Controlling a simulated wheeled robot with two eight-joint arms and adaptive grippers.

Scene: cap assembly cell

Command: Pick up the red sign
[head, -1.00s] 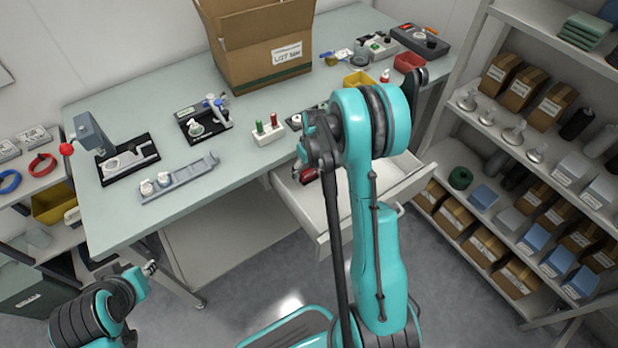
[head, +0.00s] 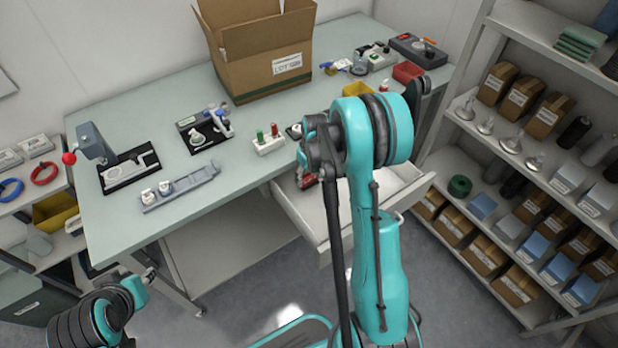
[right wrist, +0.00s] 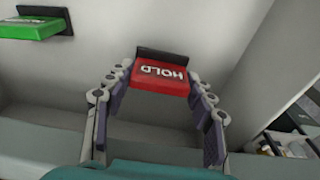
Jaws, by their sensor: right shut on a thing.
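The red sign (right wrist: 162,79), with "HOLD" in white letters and a dark base, sits between the fingertips of my right gripper (right wrist: 160,84) in the right wrist view. The gripper is shut on it by its sides. In the head view, a red part of the sign (head: 308,181) shows at the open drawer, beside my right arm, which hides much of that area. A green sign (right wrist: 40,26) lies apart at the upper left of the right wrist view. My left gripper (head: 149,274) is low at the left, clear of the table; its fingers are too small to read.
The open drawer (head: 330,215) juts from the table (head: 110,225). A cardboard box (head: 262,75), a press (head: 92,143) and small fixtures stand on the table. A loaded shelf (head: 470,130) stands close on the right.

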